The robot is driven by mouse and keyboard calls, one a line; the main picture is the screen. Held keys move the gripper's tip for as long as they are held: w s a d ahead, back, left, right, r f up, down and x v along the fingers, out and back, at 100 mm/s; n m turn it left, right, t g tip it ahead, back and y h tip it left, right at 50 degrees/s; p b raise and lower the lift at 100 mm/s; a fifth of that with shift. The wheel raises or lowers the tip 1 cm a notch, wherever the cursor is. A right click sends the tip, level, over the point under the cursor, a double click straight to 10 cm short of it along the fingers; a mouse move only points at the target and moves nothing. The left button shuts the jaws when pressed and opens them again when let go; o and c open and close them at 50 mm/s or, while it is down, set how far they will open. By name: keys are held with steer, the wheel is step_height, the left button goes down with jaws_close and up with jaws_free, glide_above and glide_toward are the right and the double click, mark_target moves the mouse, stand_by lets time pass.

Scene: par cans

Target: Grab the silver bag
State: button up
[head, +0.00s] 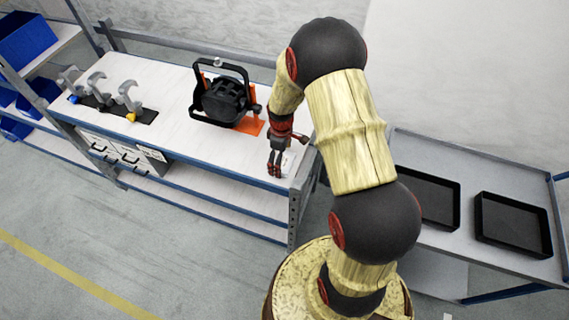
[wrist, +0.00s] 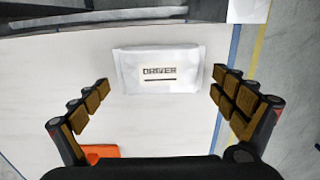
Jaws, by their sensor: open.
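The silver bag (wrist: 158,70) lies flat on the white bench top in the wrist view, a pale packet with the word "DRIVER" and a dark line printed on it. In the head view only a small pale part of it (head: 287,163) shows beside my gripper (head: 276,170), which hides much of the rest. My gripper is open; in the wrist view its two fingers (wrist: 160,98) stand wide apart, left and right of the bag's near end, with nothing between them. I cannot tell how high the fingertips are above the bench.
Clamps (head: 128,95) stand farther left. The bench's right edge is close to the bag. Black trays (head: 512,224) lie on the right-hand cart.

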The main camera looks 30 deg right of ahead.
steer(key=c, duration=1.1)
steer(key=shift+c, duration=0.8)
